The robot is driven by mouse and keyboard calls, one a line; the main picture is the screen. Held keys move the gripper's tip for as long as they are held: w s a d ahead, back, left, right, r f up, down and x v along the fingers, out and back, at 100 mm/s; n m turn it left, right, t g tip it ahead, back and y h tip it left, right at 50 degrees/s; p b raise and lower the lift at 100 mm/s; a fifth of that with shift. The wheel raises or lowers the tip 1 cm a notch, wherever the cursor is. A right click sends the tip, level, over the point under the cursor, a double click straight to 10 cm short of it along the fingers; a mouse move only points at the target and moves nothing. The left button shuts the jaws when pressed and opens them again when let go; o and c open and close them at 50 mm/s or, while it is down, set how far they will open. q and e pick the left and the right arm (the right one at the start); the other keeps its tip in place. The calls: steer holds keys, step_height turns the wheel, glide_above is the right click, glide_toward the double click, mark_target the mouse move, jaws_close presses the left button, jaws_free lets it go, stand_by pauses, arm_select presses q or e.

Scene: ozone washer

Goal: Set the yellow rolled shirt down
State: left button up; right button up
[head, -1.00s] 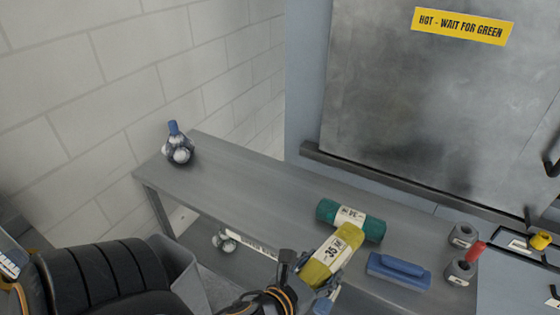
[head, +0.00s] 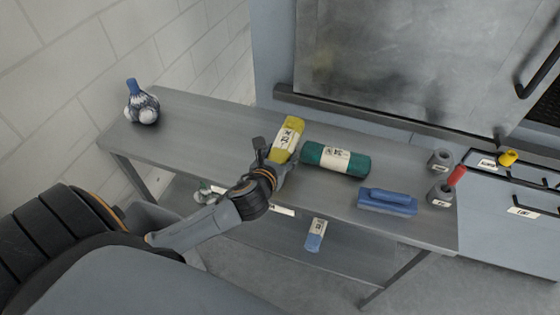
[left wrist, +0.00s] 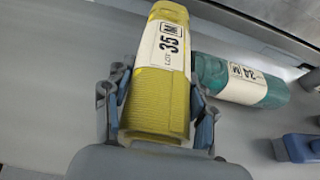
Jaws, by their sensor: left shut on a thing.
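The yellow rolled shirt (head: 288,137) has a white label band and is at the middle of the grey metal table (head: 215,128). My left gripper (head: 271,156) is shut on its near end. In the left wrist view the yellow rolled shirt (left wrist: 160,90) lies lengthwise between the two fingers (left wrist: 158,108), its label reading 35 M. I cannot tell whether its underside touches the table. A green rolled shirt (head: 335,160) with a white label lies just to its right on the table; it also shows in the left wrist view (left wrist: 240,82). My right gripper is not in view.
A blue block with a handle (head: 387,201) and two grey holders (head: 440,193), one with a red item, stand to the right. A netted bag of white balls (head: 142,105) stands at the far left. The tabletop between bag and yellow shirt is clear. A metal-doored machine (head: 400,60) stands behind.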

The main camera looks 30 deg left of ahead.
arm_select(q)
steer(key=shift+f, duration=1.7)
steer(key=shift+f, duration=0.1)
steer(key=o, duration=1.3)
steer(key=b+v, duration=0.1)
steer(key=v, duration=1.1)
steer(key=shift+d, duration=0.1)
